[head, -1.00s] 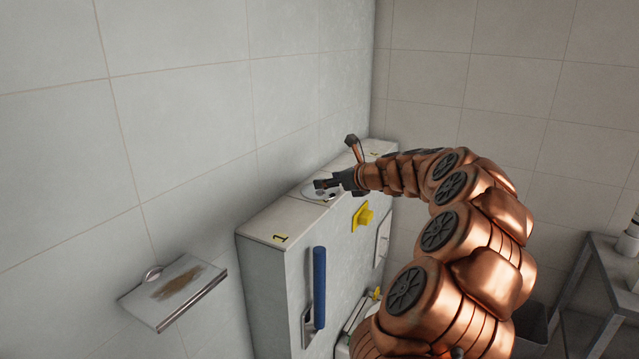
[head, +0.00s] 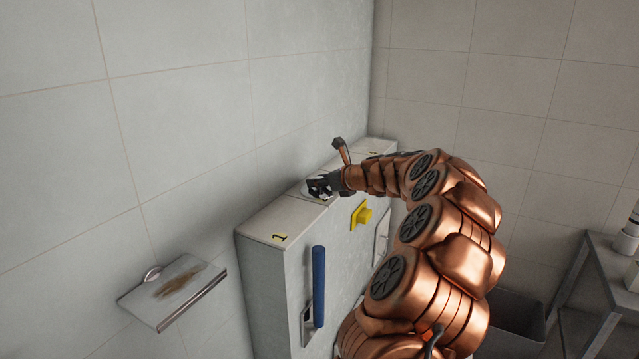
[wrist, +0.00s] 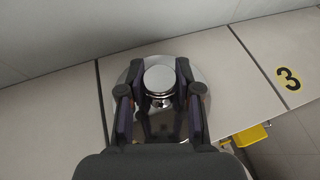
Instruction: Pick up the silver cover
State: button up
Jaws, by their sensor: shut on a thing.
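The silver cover is a shiny round disc with a round knob on top. In the wrist view the knob of the silver cover (wrist: 160,79) is between my two fingers, and the disc's rim shows on both sides of them. My gripper (wrist: 155,88) is shut on the knob. In the head view my gripper (head: 322,185) is at the top of the long grey box, and it hides most of the cover. The cover appears to lie on or just above the box top; I cannot tell whether it touches.
The grey box (head: 262,228) has number labels on its top. A yellow knob (head: 362,215) and a blue handle (head: 319,285) stick out of its front. A small wall shelf (head: 175,290) hangs at left. A grey table (head: 608,258) stands at right. The wall runs close behind the box.

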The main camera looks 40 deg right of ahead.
grip_shut()
